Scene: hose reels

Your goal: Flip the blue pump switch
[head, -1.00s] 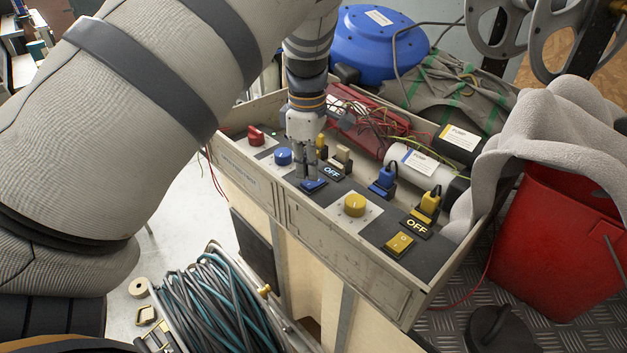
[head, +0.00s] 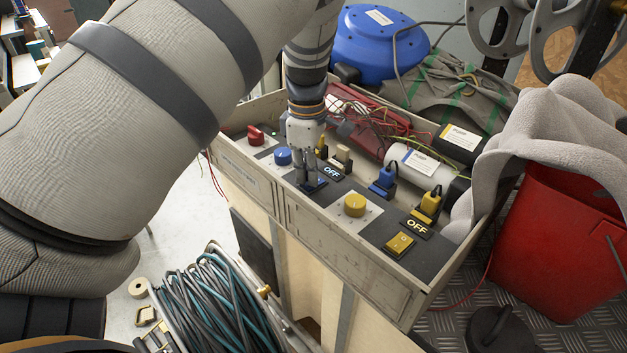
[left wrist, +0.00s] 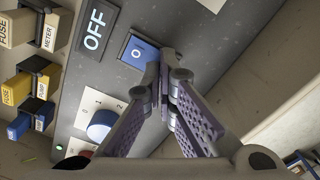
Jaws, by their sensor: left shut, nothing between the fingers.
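The blue pump switch (head: 319,184) is a small rocker on the front panel of the control box, and my fingers partly cover it in the head view. In the left wrist view the blue switch (left wrist: 135,52) shows a white mark, beside an OFF sign (left wrist: 95,30). My left gripper (head: 306,182) points down at the switch, shut and empty. In the left wrist view its fingertips (left wrist: 162,82) overlap the switch's edge; I cannot tell whether they touch it. My right gripper is not in view.
A blue knob (head: 283,156), a red knob (head: 255,135), a yellow knob (head: 355,205) and a yellow switch (head: 399,244) share the panel. Blue and yellow plugs stand behind. A red bucket (head: 555,240) with grey cloth is at right; a hose reel (head: 215,305) is below.

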